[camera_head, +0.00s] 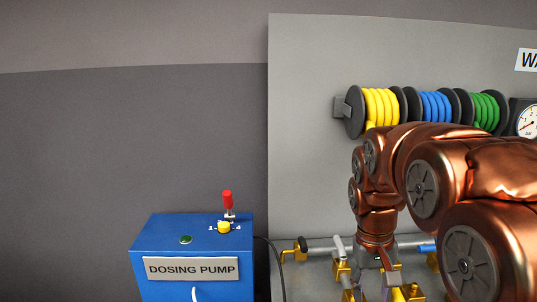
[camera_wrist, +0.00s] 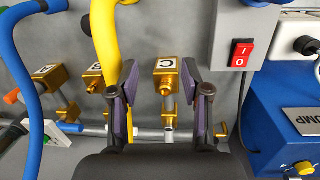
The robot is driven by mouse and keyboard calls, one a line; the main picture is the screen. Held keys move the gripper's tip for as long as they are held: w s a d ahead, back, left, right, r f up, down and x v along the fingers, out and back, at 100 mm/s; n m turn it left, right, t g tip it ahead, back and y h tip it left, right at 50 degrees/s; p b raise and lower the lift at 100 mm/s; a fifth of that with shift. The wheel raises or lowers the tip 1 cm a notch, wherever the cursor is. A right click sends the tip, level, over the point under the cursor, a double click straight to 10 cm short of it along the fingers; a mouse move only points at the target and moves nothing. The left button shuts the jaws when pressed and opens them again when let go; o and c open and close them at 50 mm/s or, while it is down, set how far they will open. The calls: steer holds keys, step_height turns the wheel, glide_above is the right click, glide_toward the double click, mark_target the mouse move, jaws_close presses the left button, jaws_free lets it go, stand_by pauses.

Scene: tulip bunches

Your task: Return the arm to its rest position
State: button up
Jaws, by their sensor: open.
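My copper-coloured arm (camera_head: 425,175) reaches in from the right in the head view and bends down at its wrist. My gripper (camera_head: 380,272) points down in front of the pipework at the bottom of that view. In the wrist view my gripper (camera_wrist: 160,72) has its two dark fingers spread apart, with nothing held between them. A brass valve block marked C (camera_wrist: 166,67) shows between and beyond the fingers. I cannot tell how far it is from them. In the head view the arm hides part of the panel and pipes.
A blue dosing pump box (camera_head: 190,255) with a red-topped lever (camera_head: 227,200) stands left of my gripper. Yellow, blue and green hose reels (camera_head: 435,106) hang above my arm. A yellow hose (camera_wrist: 105,45) runs by the left finger. A red switch (camera_wrist: 240,54) is at right.

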steer(key=s+a+f+p, duration=0.1)
steer(key=s+f, duration=0.1)
steer(key=s, duration=0.9)
steer(key=s+a+f+y+p, duration=0.1)
steer(key=s+f, duration=0.1)
steer(key=s, duration=0.9)
steer(key=shift+s+a+f+g, duration=0.25)
steer(key=shift+s+g, duration=0.15)
steer(key=shift+c, duration=0.5)
steer(key=shift+a, duration=0.1)
